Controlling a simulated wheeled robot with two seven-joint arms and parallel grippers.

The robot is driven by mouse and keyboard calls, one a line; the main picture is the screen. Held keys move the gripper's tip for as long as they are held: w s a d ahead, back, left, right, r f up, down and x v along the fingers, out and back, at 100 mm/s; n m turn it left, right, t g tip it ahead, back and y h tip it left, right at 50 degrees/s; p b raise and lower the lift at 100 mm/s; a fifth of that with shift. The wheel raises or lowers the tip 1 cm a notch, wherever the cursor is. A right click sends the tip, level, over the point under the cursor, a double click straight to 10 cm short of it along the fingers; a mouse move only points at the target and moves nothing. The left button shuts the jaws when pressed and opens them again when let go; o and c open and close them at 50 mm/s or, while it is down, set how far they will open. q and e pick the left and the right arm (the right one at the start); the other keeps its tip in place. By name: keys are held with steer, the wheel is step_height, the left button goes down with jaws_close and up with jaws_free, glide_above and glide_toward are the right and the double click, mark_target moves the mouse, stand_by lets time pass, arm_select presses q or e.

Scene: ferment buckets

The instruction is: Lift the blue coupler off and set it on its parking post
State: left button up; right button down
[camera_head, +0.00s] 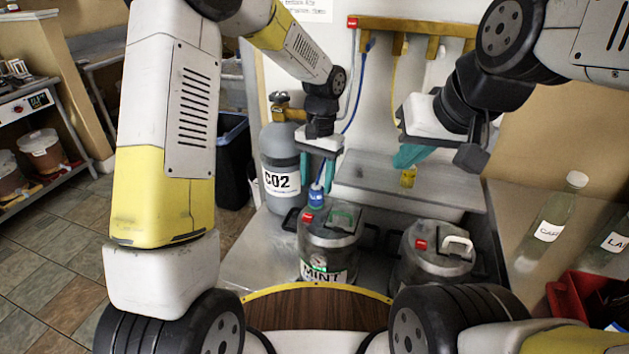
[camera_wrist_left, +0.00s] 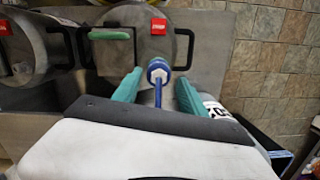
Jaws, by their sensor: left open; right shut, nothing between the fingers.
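The blue coupler (camera_head: 316,196) is at the back edge of the lid of the bucket labelled MINT (camera_head: 327,245), with a blue hose rising from it. Whether it is seated there is hard to tell. In the left wrist view the coupler (camera_wrist_left: 157,70) is between the teal fingertips, with a gap on each side. My left gripper (camera_head: 316,181) is open and points down over the coupler. My right gripper (camera_head: 408,158) is shut and empty, above a yellow coupler (camera_head: 408,177). I cannot clearly make out which part is the blue parking post.
A wooden rail (camera_head: 415,26) with pegs and hoses is on the back panel. A CO2 cylinder (camera_head: 281,165) stands left of the MINT bucket. A second bucket (camera_head: 434,256) is to its right. A grey shelf (camera_head: 450,184) lies behind. Bottles (camera_head: 552,222) and a red bin (camera_head: 577,298) are right.

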mark_target(317, 186)
arm_select(q)
steer(key=f, duration=0.4)
steer(key=shift+s+f, duration=0.3)
jaws_close()
steer(key=shift+r, duration=0.1)
steer(key=shift+r, duration=0.55)
step_height(317, 186, up, 2)
steer(key=shift+r, duration=0.25)
steer(key=s+a+r, duration=0.1)
steer(key=s+a, duration=0.1)
steer(key=s, duration=1.4)
steer(key=shift+a, duration=0.25)
